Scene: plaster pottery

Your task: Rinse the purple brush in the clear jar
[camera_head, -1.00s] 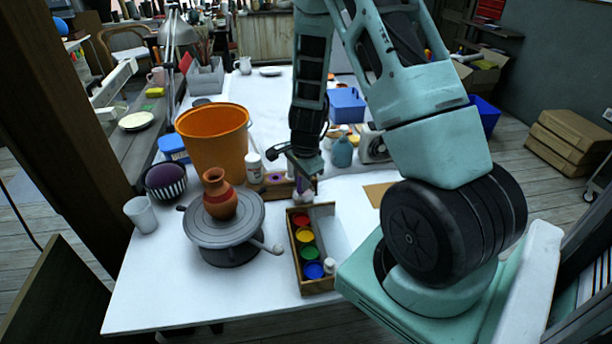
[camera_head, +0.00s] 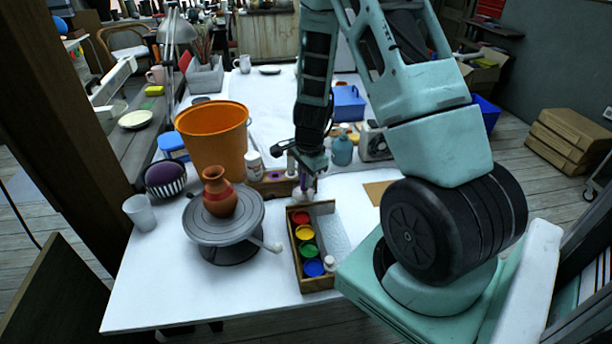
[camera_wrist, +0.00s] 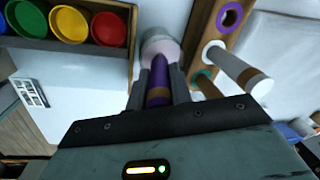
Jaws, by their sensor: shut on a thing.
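My gripper (camera_head: 304,172) is shut on the purple brush (camera_wrist: 158,82), which shows between the fingers in the wrist view. In the head view the brush (camera_head: 303,181) hangs roughly upright below the fingers. The clear jar (camera_wrist: 160,42) is just beyond the fingertips in the wrist view, in line with the brush. It also shows, small and pale, under the gripper in the head view (camera_head: 304,194). The brush's lower end is at the jar's mouth or inside it; I cannot tell how deep. The bristles are hidden.
A wooden brush holder (camera_wrist: 207,50) with ringed holes and other brushes stands close to the jar. A paint box (camera_head: 305,278) with several colour pots is in front. A clay vase (camera_head: 218,196) stands on a turntable (camera_head: 228,226). An orange bucket (camera_head: 213,140) is behind.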

